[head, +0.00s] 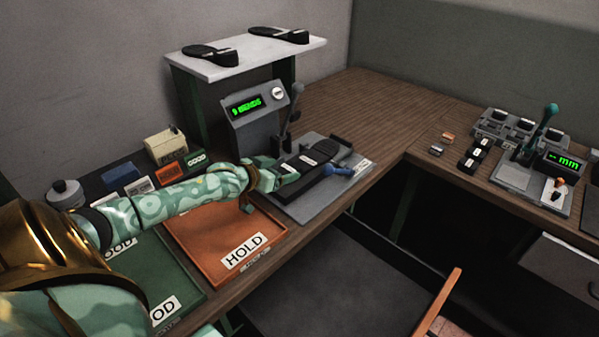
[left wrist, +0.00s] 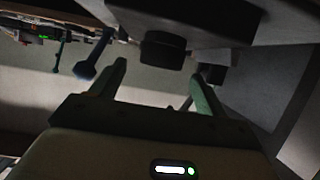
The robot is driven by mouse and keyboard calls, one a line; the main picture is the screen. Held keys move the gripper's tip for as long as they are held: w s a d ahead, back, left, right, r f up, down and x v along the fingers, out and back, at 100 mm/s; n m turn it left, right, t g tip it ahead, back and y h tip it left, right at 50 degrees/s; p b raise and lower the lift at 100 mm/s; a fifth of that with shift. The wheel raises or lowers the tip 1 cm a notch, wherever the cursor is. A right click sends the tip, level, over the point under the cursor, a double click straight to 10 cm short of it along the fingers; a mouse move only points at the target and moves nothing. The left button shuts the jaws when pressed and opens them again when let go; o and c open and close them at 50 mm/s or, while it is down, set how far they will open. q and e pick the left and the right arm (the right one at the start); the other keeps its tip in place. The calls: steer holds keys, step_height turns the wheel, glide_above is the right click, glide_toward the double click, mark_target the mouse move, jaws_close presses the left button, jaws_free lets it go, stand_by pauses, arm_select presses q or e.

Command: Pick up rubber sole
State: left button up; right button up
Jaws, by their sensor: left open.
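Two black rubber soles lie on the white shelf at the back, one at the left (head: 207,52) and one at the right (head: 280,36). A dark, sole-like shape (head: 322,151) lies on the grey press bed. My left gripper (head: 288,170) is at the left side of this bed, beside the dark parts there. In the left wrist view my left gripper (left wrist: 160,82) is open, its two fingers apart. A dark block (left wrist: 162,50) shows just beyond and between the fingertips; I cannot tell whether it belongs to a sole. My right gripper is not in view.
The press console (head: 253,112) with green display and lever stands behind the bed. A blue-ended handle (head: 338,171) sticks out at the bed's front. An orange HOLD tray (head: 205,232) lies under my left arm. A gauge station (head: 530,160) stands at the right. The wooden bench between is clear.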

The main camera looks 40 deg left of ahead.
mark_target(290, 167)
arm_select(q)
steer(key=b+x, duration=0.2)
steer(key=x, duration=0.3)
steer(key=shift+f+b, duration=0.1)
steer(key=shift+b, duration=0.3)
steer(key=shift+w+f, duration=0.1)
steer(key=shift+w, duration=0.15)
steer(key=shift+d, duration=0.1)
steer(key=shift+c, duration=0.3)
steer(key=c, duration=1)
steer(key=shift+o, duration=0.2)
